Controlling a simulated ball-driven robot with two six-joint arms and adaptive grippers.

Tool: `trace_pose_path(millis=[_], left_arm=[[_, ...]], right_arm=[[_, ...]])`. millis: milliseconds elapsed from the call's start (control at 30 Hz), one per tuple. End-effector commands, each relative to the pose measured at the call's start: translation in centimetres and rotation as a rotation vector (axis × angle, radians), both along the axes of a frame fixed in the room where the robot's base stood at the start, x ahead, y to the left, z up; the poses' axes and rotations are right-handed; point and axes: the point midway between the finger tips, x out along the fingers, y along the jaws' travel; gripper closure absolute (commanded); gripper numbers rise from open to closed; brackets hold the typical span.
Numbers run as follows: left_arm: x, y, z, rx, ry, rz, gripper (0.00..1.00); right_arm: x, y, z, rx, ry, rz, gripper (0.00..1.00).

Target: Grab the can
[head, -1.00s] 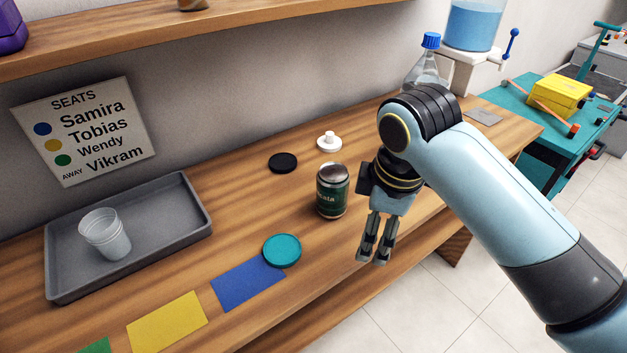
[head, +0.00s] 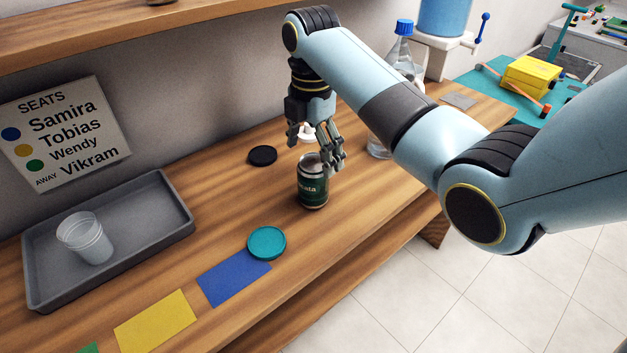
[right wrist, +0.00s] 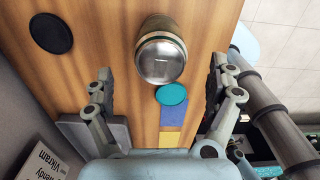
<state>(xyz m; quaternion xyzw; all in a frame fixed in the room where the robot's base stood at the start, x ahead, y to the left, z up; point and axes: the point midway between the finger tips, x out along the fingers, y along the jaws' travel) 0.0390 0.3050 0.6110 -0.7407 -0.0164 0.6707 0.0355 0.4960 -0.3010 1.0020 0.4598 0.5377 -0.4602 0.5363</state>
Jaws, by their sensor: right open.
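A dark green can (head: 312,187) with a silver top stands upright on the wooden counter in the head view. In the right wrist view the can (right wrist: 161,52) shows from above, just beyond the fingers and between their lines. My right gripper (head: 332,163) is open, pointing down at the can's top and behind it; the fingers overlap its upper edge in the head view. Whether they touch it I cannot tell. The right wrist view shows the two fingers (right wrist: 162,88) spread apart with nothing between them. My left gripper is not in view.
A teal disc (head: 266,243) lies before the can, a black disc (head: 262,156) behind left. A bottle (head: 379,140) stands right, partly behind my arm. A grey tray (head: 175,209) holds clear cups (head: 85,238). Blue (head: 234,282) and yellow (head: 155,321) mats lie at the front edge.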

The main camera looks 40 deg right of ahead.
Motion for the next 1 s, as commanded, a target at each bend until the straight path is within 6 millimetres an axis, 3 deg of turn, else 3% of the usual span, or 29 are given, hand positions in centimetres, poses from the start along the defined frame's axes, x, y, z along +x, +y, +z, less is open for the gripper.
trace_pose_path(millis=[267, 500, 800, 1000], left_arm=[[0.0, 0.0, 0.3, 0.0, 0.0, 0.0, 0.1], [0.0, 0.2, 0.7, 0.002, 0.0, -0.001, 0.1], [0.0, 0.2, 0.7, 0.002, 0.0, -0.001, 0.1], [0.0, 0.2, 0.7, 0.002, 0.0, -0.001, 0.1]], right_arm=[[-0.1, 0.0, -2.8, 0.0, 0.002, -0.002, 0.1], [-0.2, -0.1, -6.4, -0.001, 0.0, -0.001, 0.1], [-0.1, -0.1, -7.0, -0.001, -0.002, -0.002, 0.1], [-0.1, -0.1, -7.0, -0.001, -0.002, -0.002, 0.37]])
